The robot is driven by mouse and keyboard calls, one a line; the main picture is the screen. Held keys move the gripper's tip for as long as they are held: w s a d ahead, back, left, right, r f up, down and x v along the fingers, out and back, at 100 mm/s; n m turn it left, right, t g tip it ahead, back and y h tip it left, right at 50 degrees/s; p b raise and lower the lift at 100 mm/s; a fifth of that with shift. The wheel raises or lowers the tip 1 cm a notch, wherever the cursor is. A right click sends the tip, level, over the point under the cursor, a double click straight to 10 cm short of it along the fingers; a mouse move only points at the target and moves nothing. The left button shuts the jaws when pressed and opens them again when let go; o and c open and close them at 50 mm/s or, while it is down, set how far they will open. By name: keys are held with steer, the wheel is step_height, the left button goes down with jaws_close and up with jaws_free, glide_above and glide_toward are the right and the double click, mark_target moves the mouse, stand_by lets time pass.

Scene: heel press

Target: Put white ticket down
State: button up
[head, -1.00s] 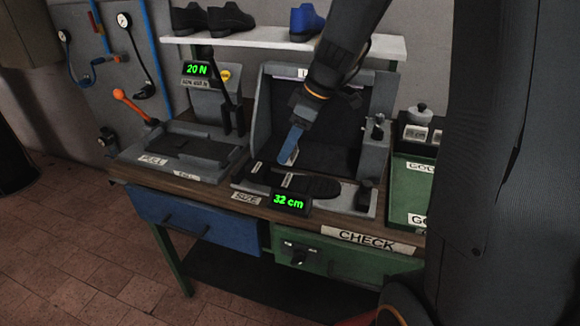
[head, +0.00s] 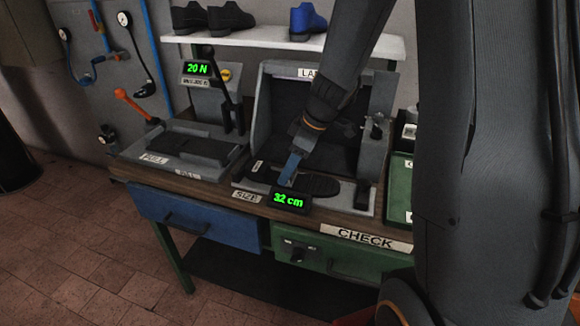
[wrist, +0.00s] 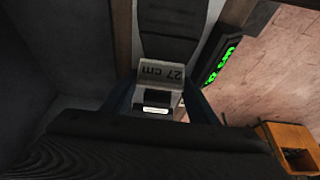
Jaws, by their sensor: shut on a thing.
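My gripper (head: 289,172) has blue fingers and points down over the size station's dark shoe sole (head: 322,186). The ticket sits between the fingertips, close to the near end of the dark sole (wrist: 180,30). I cannot tell whether the ticket touches the sole or the plate under it. In the head view the fingers mostly hide the ticket.
The "32 cm" display (head: 290,200) stands just in front of the fingers. The grey size station's back wall rises behind, with an upright post (head: 372,150) at right. The pull station (head: 180,150) with its lever is at left. Shoes stand on the shelf (head: 250,38) above.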

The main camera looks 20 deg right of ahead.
steer(key=o, duration=0.7)
steer(key=shift+r+p, duration=0.25)
steer(key=shift+p, duration=0.05)
steer(key=b+v, duration=0.2)
steer(key=v, duration=0.9)
steer(key=shift+s+a+f+m+g+h, duration=0.25)
steer(key=shift+s+a+f+m+h, duration=0.35)
steer(key=shift+s+f+m, duration=1.6)
steer(key=shift+s+a+f+m+g+h, duration=0.45)
steer(key=shift+s+f+m, duration=1.05)
steer(key=shift+s, duration=1.3)
steer(key=shift+s+a+f+m+g+h, duration=0.1)
steer(key=shift+s+a+f+m+h, duration=0.6)
steer(key=shift+s+f+m, duration=1.5)
steer(key=shift+s+d+r+n, duration=0.1)
steer(key=shift+s+r+n, duration=0.25)
steer(key=shift+r, duration=0.1)
